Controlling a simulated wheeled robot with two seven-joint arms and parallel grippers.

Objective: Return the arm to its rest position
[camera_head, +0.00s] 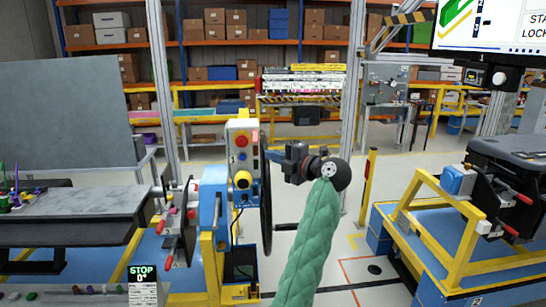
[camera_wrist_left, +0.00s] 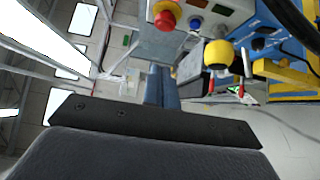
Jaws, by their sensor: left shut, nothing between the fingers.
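My left arm, in a green sleeve (camera_head: 311,245), comes up from the bottom middle of the head view and ends in a dark wrist. My left gripper (camera_head: 290,163) is shut and empty. It is held in the air just right of the control box (camera_head: 240,158) as seen from the head; the depth gap is hard to tell. In the left wrist view the dark gripper (camera_wrist_left: 155,125) fills the lower part, with nothing held. My right gripper is not in view.
The control box has a red button (camera_wrist_left: 166,15) and a yellow knob (camera_wrist_left: 218,54). A dark wheel (camera_head: 266,200) stands beside it. A yellow-framed station (camera_head: 455,225) is at right, a grey-topped bench (camera_head: 70,215) at left. Floor shows between them.

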